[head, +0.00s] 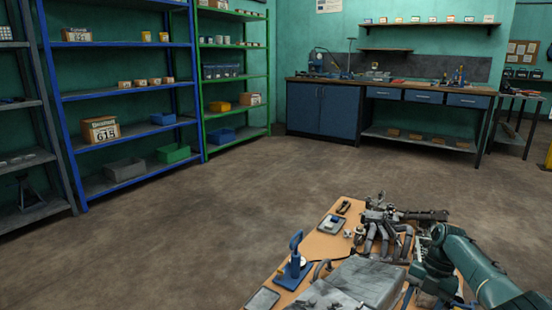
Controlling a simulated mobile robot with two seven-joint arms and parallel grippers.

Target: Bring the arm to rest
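My green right arm (485,272) comes in from the lower right corner. It bends near the right edge of a wooden table and reaches down beside the table's front right part. Dark parts at its end lie low in the picture, and I cannot make out the fingers there. Nothing can be seen held. My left arm and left gripper are not in view.
The wooden table (312,245) carries a blue hand press (294,262), grey metal plates (365,280) and a dark pipe assembly (388,228). Blue shelves (122,95), green shelves (235,140) and a workbench (325,108) stand farther back. The floor between is clear.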

